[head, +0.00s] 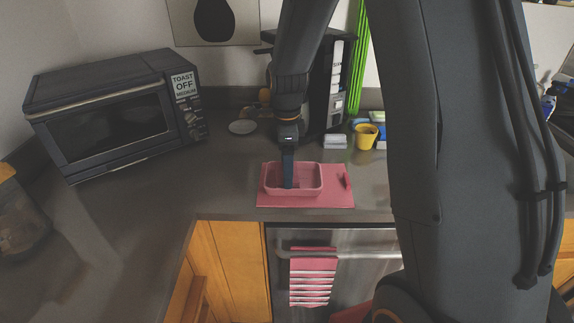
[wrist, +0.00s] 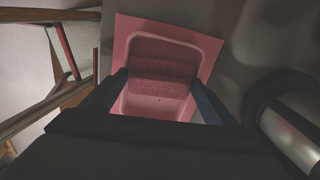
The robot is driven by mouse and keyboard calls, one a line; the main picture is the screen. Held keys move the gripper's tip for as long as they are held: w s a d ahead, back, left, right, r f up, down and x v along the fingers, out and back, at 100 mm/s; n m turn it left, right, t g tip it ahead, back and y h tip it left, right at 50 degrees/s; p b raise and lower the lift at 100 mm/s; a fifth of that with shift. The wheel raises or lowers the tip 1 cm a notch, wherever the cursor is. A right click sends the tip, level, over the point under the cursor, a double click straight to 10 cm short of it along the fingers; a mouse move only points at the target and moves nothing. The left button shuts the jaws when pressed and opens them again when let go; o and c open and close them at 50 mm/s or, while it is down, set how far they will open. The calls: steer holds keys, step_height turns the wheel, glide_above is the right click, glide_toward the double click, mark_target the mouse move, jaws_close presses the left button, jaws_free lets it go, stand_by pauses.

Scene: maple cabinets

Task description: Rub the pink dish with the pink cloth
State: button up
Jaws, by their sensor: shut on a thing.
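The pink dish (head: 314,190) is a rectangular tub standing upright on a pink mat (head: 336,200) near the counter's front edge. My gripper (head: 288,183) reaches down inside the dish from above, left of its middle. In the wrist view the pink cloth (wrist: 161,88) is a darker, textured block inside the dish (wrist: 207,48). My gripper's fingers (wrist: 158,88) stand on either side of the cloth and are shut on it. The cloth lies low in the dish; whether it touches the floor of the dish is hard to tell. The dish wall hides its lower part in the head view.
A small pink item (head: 347,180) lies at the mat's right side. A toaster oven (head: 110,115) stands at the left, a yellow cup (head: 366,137) behind at the right. A striped towel (head: 312,277) hangs below the counter. The counter left of the mat is clear.

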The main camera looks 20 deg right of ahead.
steer(key=shift+s+d+p, duration=0.3)
steer(key=shift+d+p, duration=0.05)
steer(key=shift+d, duration=0.55)
steer(key=shift+s+d+p, duration=0.3)
steer(key=shift+d, duration=0.55)
steer(key=shift+w+a+f, duration=0.1)
steer(key=shift+w+a, duration=0.05)
steer(key=shift+a, duration=0.45)
steer(key=shift+w+a+f, duration=0.15)
steer(key=shift+a, duration=0.45)
steer(key=shift+w+a+f, duration=0.1)
steer(key=shift+w+a, duration=0.05)
steer(key=shift+a, duration=0.45)
steer(key=shift+w+a+r+p, duration=0.1)
steer(key=shift+a+r+p, duration=0.15)
steer(key=shift+r+p, duration=0.5)
steer(key=shift+d+r+p, duration=0.25)
steer(key=shift+r+p, duration=0.3)
steer(key=shift+r, duration=0.35)
steer(key=shift+r+p, duration=0.9)
steer(key=shift+r, duration=0.6)
